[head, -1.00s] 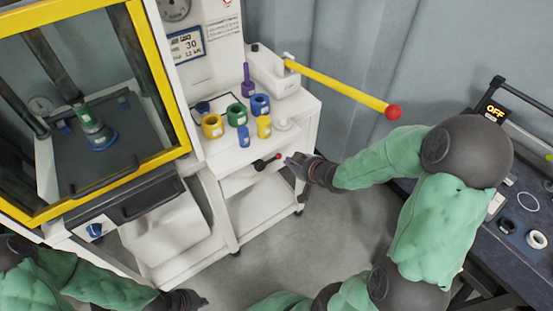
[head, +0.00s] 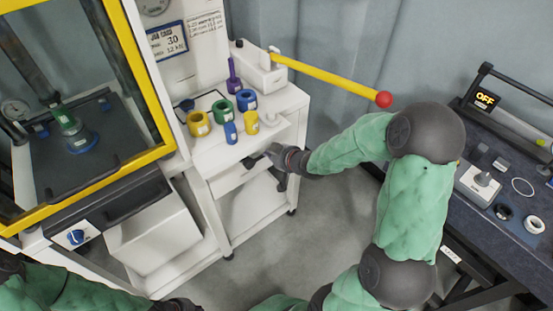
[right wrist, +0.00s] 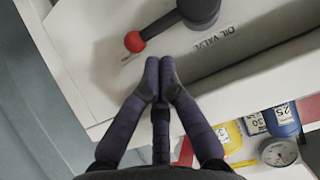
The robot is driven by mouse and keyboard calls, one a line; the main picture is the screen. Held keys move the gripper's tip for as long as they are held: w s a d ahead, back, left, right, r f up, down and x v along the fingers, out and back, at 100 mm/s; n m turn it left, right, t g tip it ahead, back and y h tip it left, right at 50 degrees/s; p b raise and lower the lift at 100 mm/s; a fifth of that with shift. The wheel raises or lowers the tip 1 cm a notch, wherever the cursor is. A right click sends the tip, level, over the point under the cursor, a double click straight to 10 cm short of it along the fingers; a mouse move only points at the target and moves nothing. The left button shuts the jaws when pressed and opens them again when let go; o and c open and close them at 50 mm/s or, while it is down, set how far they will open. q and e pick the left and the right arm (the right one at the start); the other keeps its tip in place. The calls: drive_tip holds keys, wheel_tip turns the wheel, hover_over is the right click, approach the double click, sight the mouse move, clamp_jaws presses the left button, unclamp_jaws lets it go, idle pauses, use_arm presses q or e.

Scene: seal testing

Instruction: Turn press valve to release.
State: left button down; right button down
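The oil valve shows in the right wrist view as a dark hub and lever (right wrist: 168,20) ending in a red ball knob (right wrist: 134,42), on a white panel labelled "OIL VALVE". In the head view, my right gripper (head: 268,153) is at the front of the white cart and hides the red knob. In the right wrist view, my right gripper's dark fingertips (right wrist: 159,66) meet just below and right of the knob, apart from it in the picture, with nothing between them. My left gripper (head: 178,304) shows only partly at the bottom edge; its fingers cannot be made out.
The white cart (head: 284,103) carries several coloured rings and a yellow pump handle (head: 330,80) with a red end. The yellow-framed press (head: 155,70) stands left. A dark bench (head: 470,215) is at right. Grey floor (head: 320,215) lies open between.

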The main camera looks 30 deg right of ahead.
use_arm(q)
drive_tip(key=shift+f+b, duration=0.45)
drive_tip(key=shift+f, duration=0.2)
use_arm(e)
drive_tip(key=shift+x, duration=1.4)
use_arm(q)
drive_tip(key=shift+r, duration=0.1)
